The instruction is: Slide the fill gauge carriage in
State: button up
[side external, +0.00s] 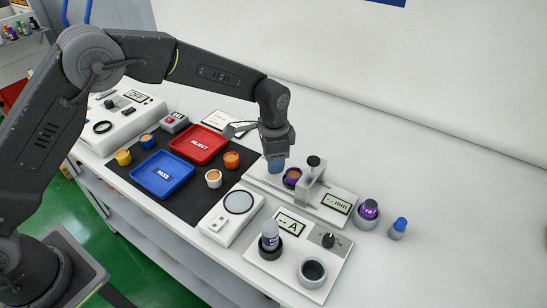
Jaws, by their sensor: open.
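The fill gauge (335,217) is a pale grey base with a display reading "-- mm" at its right end. An upright bracket (311,184) with a black knob on top stands on it. A purple pot with a brown top (292,177) sits on the gauge, left of the bracket. My gripper (276,158) is open and points down over the gauge's left end. A blue piece (276,167) shows right under the fingers; whether they touch it, and whether it belongs to the carriage, I cannot tell. The carriage is not clearly distinguishable.
A blue PASS tray (162,190), a red REJECT tray (181,144) and several small pots lie left on a black mat. A purple-topped jar (369,209) and blue-capped bottle (398,228) stand right.

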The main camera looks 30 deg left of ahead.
notch_tip(320, 180, up, 14)
jog(key=shift+f, duration=0.15)
dwell(0.4)
jog(key=w+a+f+n+g+h, duration=0.2)
jog(key=w+a+n+g+h, duration=0.15)
jog(key=n, duration=1.45)
jog(key=x, duration=1.2)
jog(key=shift+w+a+f, duration=0.1)
jog(key=shift+w+f, duration=0.05)
jog(key=shift+f, duration=0.3)
jog(key=shift+c, duration=0.3)
grip_shut()
